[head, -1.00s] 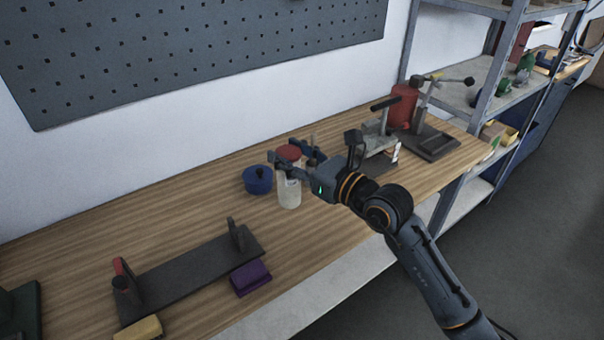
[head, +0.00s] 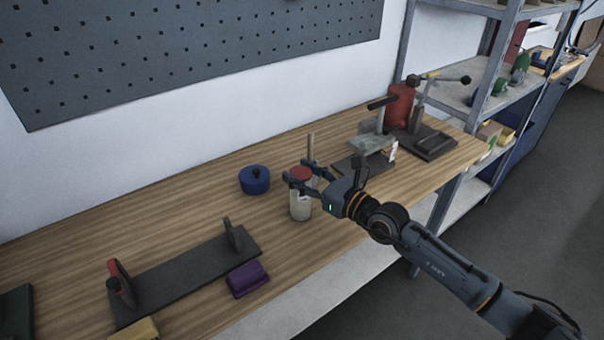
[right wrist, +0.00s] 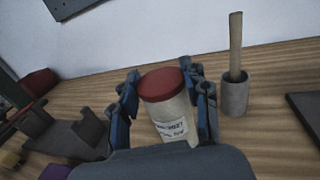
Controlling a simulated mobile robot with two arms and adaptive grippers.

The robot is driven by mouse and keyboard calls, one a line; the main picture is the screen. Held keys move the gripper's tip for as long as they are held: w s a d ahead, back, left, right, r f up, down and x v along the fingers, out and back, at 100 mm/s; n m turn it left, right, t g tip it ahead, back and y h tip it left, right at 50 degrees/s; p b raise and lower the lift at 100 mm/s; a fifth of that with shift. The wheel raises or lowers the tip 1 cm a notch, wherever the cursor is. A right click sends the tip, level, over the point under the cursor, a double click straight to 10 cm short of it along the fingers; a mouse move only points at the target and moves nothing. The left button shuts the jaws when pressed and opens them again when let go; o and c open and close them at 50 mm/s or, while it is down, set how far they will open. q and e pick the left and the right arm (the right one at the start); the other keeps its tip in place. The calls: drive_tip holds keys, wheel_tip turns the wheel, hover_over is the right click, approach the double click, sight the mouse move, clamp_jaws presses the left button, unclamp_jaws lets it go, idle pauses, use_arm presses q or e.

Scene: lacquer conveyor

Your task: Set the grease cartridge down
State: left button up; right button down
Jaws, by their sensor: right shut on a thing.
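The grease cartridge (head: 299,207) is a whitish cylinder with a red cap, upright in the head view. My right gripper (head: 300,181) is shut on it, with one finger on each side near the top. The right wrist view shows the cartridge (right wrist: 172,113) between the blue-grey fingers (right wrist: 162,88), with a printed label facing me. Its lower end is hidden there. It is over the wooden bench (head: 190,205); I cannot tell whether its base touches the wood. My left gripper is not in view.
A grey cup with a wooden stick (right wrist: 235,92) stands close by. A dark rack (head: 185,275) and purple block (head: 247,279) are nearer left. Lever tools (head: 372,150) stand to the right, beside a shelf unit.

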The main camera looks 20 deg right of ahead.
drive_tip(key=shift+f, duration=0.1)
drive_tip(key=c, duration=0.7)
unclamp_jaws()
drive_tip(key=shift+o, duration=0.2)
drive_tip(key=shift+s, duration=0.15)
drive_tip(key=b+v, duration=0.2)
drive_tip(key=v, duration=0.9)
drive_tip(key=shift+s+d+b, duration=0.25)
drive_tip(key=shift+s+b, duration=0.05)
drive_tip(key=shift+s, duration=0.05)
